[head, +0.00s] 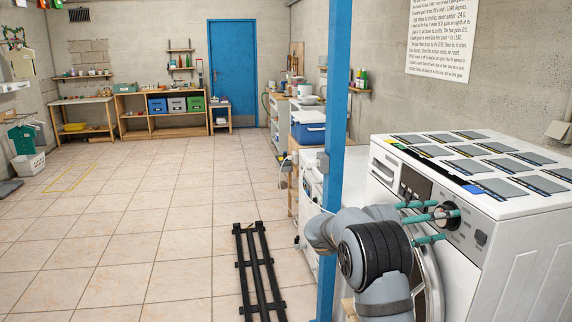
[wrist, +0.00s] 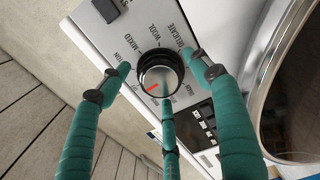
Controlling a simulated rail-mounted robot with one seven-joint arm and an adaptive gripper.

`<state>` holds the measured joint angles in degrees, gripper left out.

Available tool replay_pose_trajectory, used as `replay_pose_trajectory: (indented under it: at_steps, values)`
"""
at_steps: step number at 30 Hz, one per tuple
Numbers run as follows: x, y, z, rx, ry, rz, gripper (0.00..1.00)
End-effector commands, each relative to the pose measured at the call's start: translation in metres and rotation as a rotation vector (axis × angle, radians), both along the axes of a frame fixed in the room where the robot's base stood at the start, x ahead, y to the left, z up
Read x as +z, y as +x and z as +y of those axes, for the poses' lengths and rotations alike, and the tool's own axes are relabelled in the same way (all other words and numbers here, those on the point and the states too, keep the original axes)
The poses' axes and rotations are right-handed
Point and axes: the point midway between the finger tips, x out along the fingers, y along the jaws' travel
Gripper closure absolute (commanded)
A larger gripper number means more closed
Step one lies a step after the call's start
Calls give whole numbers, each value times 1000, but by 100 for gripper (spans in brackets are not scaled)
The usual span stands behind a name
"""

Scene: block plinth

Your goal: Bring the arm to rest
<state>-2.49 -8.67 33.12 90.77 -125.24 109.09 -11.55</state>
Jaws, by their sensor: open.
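My gripper (head: 440,219) has three teal fingers and is at the front panel of the white washing machine (head: 524,243) at the right of the head view. In the wrist view, my gripper (wrist: 158,76) is open, its fingertips spread around a black and silver dial (wrist: 161,73). I cannot tell whether any fingertip touches the dial. A red mark on the dial points to the lower left. Labels around it include MIXED, WOOL and DELICATE; some are hidden by the fingers. My arm reaches up in front of the machine's round door (wrist: 293,85).
A blue post (head: 335,100) stands just left of my arm. Several grey cards (head: 497,187) lie on top of the machine. A black rail (head: 257,270) lies on the tiled floor (head: 160,220), which is largely clear to the left. A blue cooler (head: 309,132) sits behind the post.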

Motion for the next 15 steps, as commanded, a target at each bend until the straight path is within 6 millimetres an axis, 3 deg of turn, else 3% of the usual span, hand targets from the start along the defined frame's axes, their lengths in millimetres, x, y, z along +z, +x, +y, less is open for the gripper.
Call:
replay_pose_trajectory:
  at_steps: [15]
  values:
    - [-1, 0, 2, 1, 0, -4, 37]
